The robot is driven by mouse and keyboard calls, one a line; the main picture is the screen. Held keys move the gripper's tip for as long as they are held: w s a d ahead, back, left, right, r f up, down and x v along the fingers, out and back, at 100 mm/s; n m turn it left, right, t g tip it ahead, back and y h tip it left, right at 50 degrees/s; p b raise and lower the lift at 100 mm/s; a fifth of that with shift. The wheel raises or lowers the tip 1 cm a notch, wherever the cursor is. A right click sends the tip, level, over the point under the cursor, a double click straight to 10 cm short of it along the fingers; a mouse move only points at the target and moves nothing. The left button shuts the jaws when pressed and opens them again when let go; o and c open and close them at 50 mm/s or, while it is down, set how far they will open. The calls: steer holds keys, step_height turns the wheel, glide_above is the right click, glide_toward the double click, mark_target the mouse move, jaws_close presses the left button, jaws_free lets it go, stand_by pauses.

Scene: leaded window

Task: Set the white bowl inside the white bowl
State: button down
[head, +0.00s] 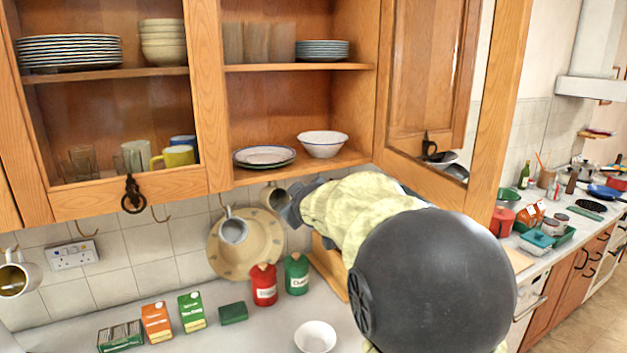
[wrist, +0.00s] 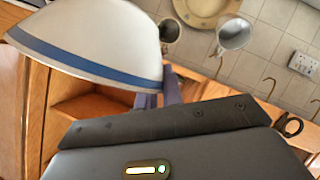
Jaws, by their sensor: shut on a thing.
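A white bowl with a blue rim band (wrist: 95,35) fills the upper left of the wrist view, close to the camera. My gripper (wrist: 168,92) is shut on it at the rim; only part of the fingers shows. In the head view my own forearm largely hides the gripper and its grip. A white blue-rimmed bowl (head: 323,145) shows upright at the lower shelf, right of some plates; I cannot tell whether it is the held one. A plain white bowl (head: 315,337) stands upright on the counter, and its inside looks empty.
Blue-edged plates (head: 264,155) lie on the open cabinet's lower shelf (head: 300,170). Mugs (head: 233,230) and a round plate hang beneath. Red (head: 264,285) and green canisters (head: 297,274), cartons (head: 157,322) and a wooden piece stand on the counter. An open cabinet door (head: 425,75) is at right.

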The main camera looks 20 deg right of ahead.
steer(key=w+a+f+y, duration=0.1)
steer(key=w+f, duration=0.1)
steer(key=f, duration=0.8)
steer(key=w+a+f, duration=0.2)
steer(key=f, duration=0.7)
steer(key=s+f, duration=0.2)
steer(key=f, duration=0.6)
steer(key=s+f, duration=0.1)
steer(key=f, duration=0.7)
steer(key=shift+s+d+f+n, duration=0.25)
steer(key=shift+s+f+n, duration=0.05)
steer(key=shift+s+n, duration=0.1)
steer(key=shift+w, duration=0.1)
